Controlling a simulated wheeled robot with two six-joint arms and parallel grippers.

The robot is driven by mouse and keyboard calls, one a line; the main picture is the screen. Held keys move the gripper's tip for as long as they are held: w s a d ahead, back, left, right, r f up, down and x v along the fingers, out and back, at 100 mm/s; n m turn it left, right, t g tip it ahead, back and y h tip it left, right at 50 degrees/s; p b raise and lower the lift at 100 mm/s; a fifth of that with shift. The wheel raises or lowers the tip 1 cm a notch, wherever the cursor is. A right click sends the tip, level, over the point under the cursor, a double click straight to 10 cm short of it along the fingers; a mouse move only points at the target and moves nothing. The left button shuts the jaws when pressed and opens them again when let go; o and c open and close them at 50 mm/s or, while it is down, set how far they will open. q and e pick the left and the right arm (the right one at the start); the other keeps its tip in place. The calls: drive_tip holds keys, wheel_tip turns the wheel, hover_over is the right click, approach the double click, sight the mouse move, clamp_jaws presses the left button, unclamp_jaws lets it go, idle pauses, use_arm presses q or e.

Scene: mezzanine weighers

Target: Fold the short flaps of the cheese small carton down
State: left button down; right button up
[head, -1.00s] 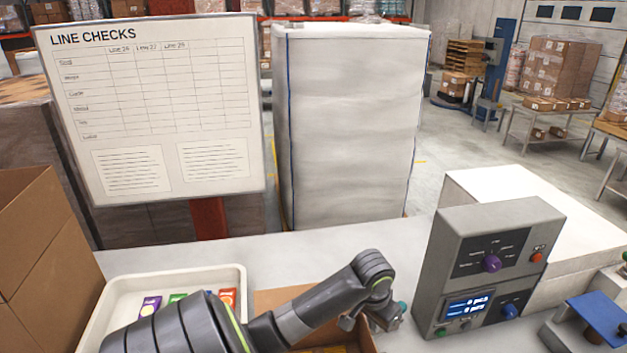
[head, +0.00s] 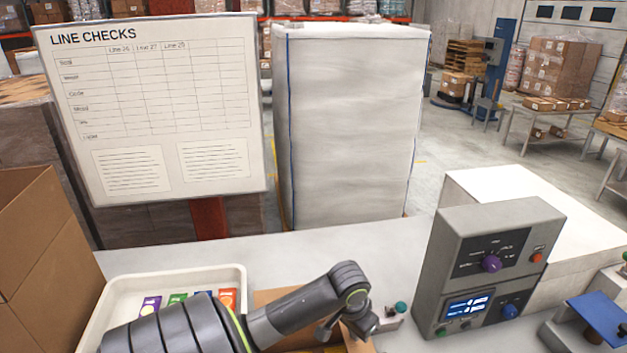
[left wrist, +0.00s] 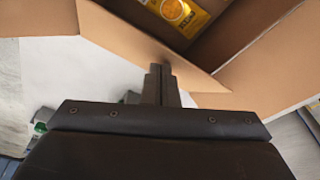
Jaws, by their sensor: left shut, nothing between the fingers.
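The small carton is a brown open box, mostly hidden behind my left arm in the head view, with its back-left part (head: 272,297) showing. In the left wrist view a brown flap (left wrist: 120,38) slants outward along its near side, and another brown panel (left wrist: 270,62) shows on the right. A yellow packet (left wrist: 180,14) lies inside. My left gripper (head: 352,330) is over the carton's right side. In the left wrist view its fingers (left wrist: 158,76) are shut and empty, overlapping the near flap's edge; I cannot tell whether they touch it. My right gripper is out of view.
A white tray (head: 120,285) with coloured packets stands left of the carton. A grey control box (head: 475,240) stands to the right, with a small green-button unit (head: 396,316) between. A large brown box (head: 45,255) is at far left. The bench behind is clear.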

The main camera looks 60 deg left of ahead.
use_arm(q)
drive_tip(key=shift+s+a+f, duration=0.3)
drive_tip(key=shift+s+f, duration=0.3)
drive_tip(key=shift+s, duration=0.1)
drive_tip(key=shift+s+a+f+b, duration=0.15)
drive_tip(key=shift+s+f, duration=0.1)
drive_tip(key=shift+f, duration=0.35)
drive_tip(key=shift+s+a+f+b, duration=0.15)
drive_tip(key=shift+s+f, duration=0.1)
drive_tip(key=shift+f, duration=0.3)
drive_tip(key=shift+d+f, duration=0.1)
drive_tip(key=shift+f, duration=0.15)
wheel_tip(320, 180, up, 9)
drive_tip(key=shift+f+p, duration=0.15)
drive_tip(key=shift+p, duration=0.15)
